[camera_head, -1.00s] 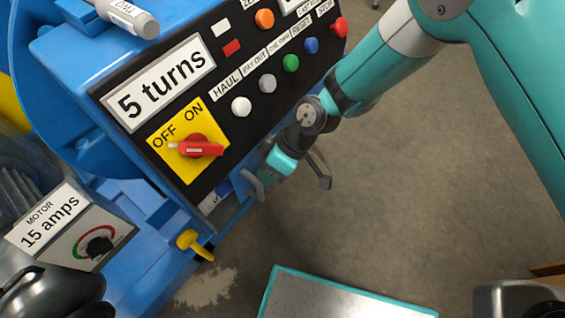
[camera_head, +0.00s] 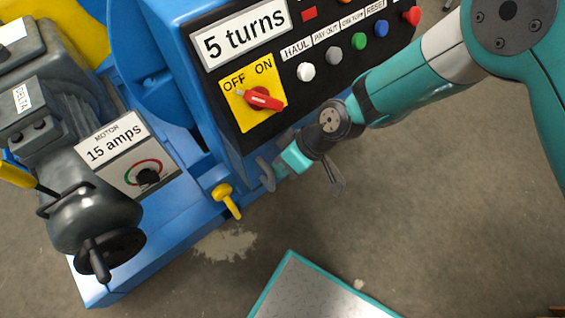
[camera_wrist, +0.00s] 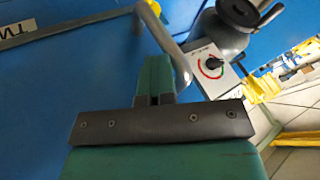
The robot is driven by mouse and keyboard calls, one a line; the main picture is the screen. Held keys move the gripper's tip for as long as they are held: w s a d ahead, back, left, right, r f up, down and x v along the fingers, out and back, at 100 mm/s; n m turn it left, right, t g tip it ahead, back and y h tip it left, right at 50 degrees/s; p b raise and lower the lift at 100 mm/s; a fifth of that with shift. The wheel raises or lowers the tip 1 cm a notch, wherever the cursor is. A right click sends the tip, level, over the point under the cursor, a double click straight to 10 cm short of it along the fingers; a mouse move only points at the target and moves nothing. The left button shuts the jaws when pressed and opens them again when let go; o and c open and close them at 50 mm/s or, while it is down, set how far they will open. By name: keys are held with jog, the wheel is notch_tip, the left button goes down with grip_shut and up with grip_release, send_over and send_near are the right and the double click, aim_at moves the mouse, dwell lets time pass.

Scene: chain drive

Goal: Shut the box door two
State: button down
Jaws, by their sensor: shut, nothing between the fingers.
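My gripper (camera_head: 293,160) is shut and empty beside the lower edge of the blue box under the control panel. In the wrist view its closed teal fingers (camera_wrist: 155,72) point at a blue face. A grey bent handle (camera_wrist: 178,60) stands out just right of the fingertips; I cannot tell whether they touch. In the head view a grey hooked piece (camera_head: 265,174) shows left of the fingers. The door's outline and how far it stands open cannot be made out.
The control panel (camera_head: 330,72) with a red switch (camera_head: 263,99) is above my gripper. A yellow lever (camera_head: 226,197) and a motor box (camera_head: 127,155) are to the left. A teal-edged plate (camera_head: 310,295) lies below. The floor at right is largely clear.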

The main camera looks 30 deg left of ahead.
jog(key=p+v, duration=0.3)
jog(key=v, duration=1.4)
jog(key=shift+r, duration=0.2)
jog(key=shift+w, duration=0.1)
jog(key=d+r+m+t, duration=0.3)
jog(key=d+r+m, duration=0.2)
jog(key=d+r, duration=0.9)
jog(key=s+d+r+m+t+h, duration=0.1)
jog(key=s+d+r+m+t, duration=0.1)
jog(key=s+d+r+m, duration=0.55)
notch_tip(320, 180, up, 19)
jog(key=d+n+p, duration=0.2)
jog(key=p, duration=1.8)
jog(key=shift+s+r, duration=0.15)
jog(key=shift+r, duration=0.05)
